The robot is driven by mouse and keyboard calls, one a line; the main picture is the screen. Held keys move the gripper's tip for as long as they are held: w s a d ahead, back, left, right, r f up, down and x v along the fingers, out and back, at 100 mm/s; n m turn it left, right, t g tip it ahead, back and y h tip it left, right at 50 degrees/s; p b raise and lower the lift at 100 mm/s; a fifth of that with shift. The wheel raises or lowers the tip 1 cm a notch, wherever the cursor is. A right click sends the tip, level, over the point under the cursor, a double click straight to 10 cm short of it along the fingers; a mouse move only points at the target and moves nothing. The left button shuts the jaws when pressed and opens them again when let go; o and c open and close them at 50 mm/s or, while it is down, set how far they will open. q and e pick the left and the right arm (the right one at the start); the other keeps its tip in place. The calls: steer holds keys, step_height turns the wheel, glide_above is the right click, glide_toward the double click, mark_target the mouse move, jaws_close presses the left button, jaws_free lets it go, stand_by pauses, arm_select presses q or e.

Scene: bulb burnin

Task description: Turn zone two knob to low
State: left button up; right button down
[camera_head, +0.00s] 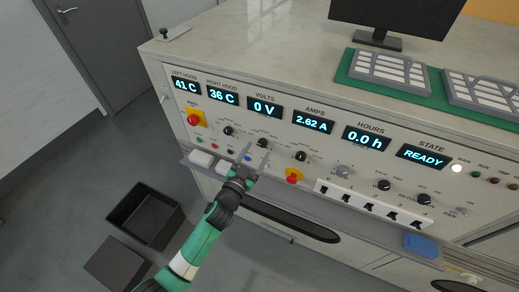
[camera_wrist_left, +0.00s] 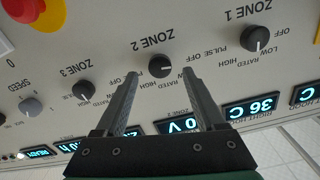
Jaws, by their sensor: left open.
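The zone two knob (camera_wrist_left: 160,65) is a small black dial on the cream panel, under upside-down lettering in the left wrist view. A pale mark shows on it, seemingly sideways; the exact setting is too small to read. In the head view the knob (camera_head: 263,142) is just above my left gripper (camera_head: 257,163). My left gripper (camera_wrist_left: 160,73) is open, its two fingertips on either side of the knob in the wrist picture. I cannot tell whether they touch it. My right gripper is not in view.
The zone one knob (camera_wrist_left: 256,38) and zone three knob (camera_wrist_left: 83,90) flank it. A red emergency button (camera_wrist_left: 20,10) on yellow is at the wrist view's corner. A ledge (camera_head: 207,170) with pale blocks runs below the panel. Black bins (camera_head: 146,214) stand on the floor.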

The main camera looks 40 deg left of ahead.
mark_target(263, 143)
arm_select(q)
steer(key=shift+x, duration=1.4)
steer(key=shift+s, duration=0.1)
jaws_close()
